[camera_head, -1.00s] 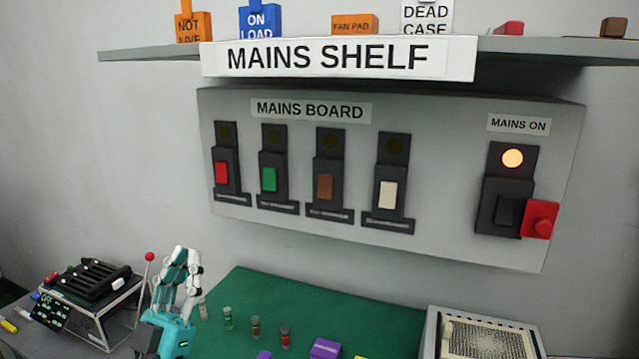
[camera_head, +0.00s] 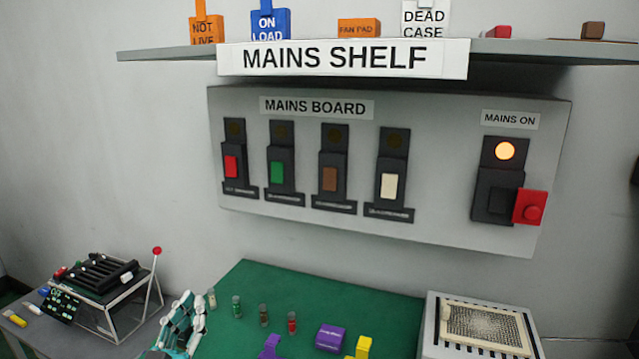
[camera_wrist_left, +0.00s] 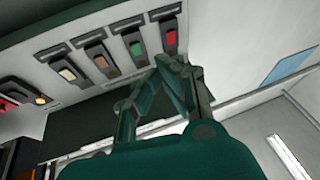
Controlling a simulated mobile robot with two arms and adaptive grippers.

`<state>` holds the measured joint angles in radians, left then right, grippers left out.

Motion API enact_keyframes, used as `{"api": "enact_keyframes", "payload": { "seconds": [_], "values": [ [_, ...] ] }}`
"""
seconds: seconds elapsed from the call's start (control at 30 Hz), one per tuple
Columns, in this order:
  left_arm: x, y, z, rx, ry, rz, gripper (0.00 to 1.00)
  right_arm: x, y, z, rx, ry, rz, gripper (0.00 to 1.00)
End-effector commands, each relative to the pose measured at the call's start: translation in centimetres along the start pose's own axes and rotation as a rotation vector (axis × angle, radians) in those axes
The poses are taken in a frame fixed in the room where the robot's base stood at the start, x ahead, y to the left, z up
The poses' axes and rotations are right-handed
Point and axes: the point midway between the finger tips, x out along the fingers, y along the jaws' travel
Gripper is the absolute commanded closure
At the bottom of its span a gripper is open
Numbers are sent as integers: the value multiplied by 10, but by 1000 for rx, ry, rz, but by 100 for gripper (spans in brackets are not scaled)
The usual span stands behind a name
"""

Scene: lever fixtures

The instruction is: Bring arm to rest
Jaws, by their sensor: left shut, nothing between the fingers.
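My left gripper (camera_head: 184,318) is at the bottom left of the head view, low beside the left edge of the green mat (camera_head: 330,295). Its fingers point up and are closed with nothing between them. In the left wrist view the gripper (camera_wrist_left: 165,75) also shows, with the fingers drawn together and the board's switches beyond them. It touches nothing that I can see. My right gripper is not in view.
The mains board (camera_head: 240,205) hangs on the wall with several switches and a lit lamp (camera_head: 505,151). A lever box with a red-knobbed lever (camera_head: 156,251) stands left of my gripper. Small vials (camera_head: 264,315), purple and yellow blocks and a grey mesh-topped unit (camera_head: 432,330) are on the bench.

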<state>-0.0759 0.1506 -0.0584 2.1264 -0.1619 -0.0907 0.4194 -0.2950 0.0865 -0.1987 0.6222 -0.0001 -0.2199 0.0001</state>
Motion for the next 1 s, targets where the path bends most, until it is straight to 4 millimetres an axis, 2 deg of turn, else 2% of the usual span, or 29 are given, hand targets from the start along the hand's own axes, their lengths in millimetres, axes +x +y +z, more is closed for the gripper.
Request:
{"api": "enact_keyframes", "payload": {
  "seconds": [0.17,0.27,0.3,0.4,0.5,0.6,0.8,0.9,1.0],
  "values": [
    [-45,-8,64,29,-325,-90,100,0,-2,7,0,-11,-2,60],
    [-94,-10,108,56,-590,-132,100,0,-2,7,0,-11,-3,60],
    [-118,-9,124,68,-701,-142,100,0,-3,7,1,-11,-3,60],
    [-174,-6,150,92,-941,-149,100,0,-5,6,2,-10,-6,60],
    [-222,0,164,109,-1132,-140,100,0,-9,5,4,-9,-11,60],
    [-263,5,170,121,-1285,-122,100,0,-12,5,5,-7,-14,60],
    [-331,17,168,136,-1535,-75,100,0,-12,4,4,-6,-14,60],
    [-362,22,163,141,-1648,-47,100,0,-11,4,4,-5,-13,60],
    [-364,19,190,142,-1659,-47,100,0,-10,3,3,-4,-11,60]
  ]
}}
